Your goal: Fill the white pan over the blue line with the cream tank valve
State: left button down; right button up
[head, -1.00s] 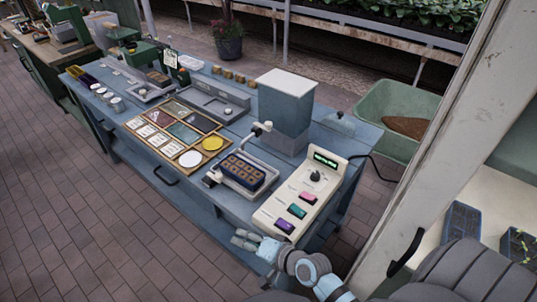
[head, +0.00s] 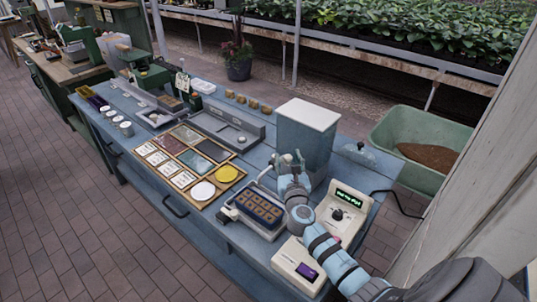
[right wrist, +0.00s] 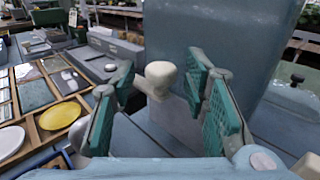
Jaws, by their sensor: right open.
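The blue-grey tank (head: 305,140) with a white lid stands near the right end of the blue bench. Its cream valve knob (right wrist: 160,76) shows in the right wrist view, between the green-padded fingers of my right gripper (head: 291,162). The fingers are open, with gaps on both sides of the knob. In the head view my gripper hides the valve. The pale pan (head: 262,231) sits in front of the tank and holds a dark blue seed tray (head: 259,209) with brown cells. I cannot make out a blue line or any water. My left gripper is out of view.
A wooden sorting frame (head: 204,203) with cards and white and yellow discs lies left. A green tub (head: 430,135) stands behind right.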

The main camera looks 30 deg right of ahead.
jog(key=shift+w+d, duration=0.3)
jog(key=shift+d, duration=0.3)
jog(key=shift+s+r, duration=0.2)
jog(key=shift+r, duration=0.1)
jog(key=shift+a, duration=0.3)
jog(key=shift+c, duration=0.9)
jog(key=shift+w+a, duration=0.1)
jog(key=shift+w, duration=0.1)
grip_shut()
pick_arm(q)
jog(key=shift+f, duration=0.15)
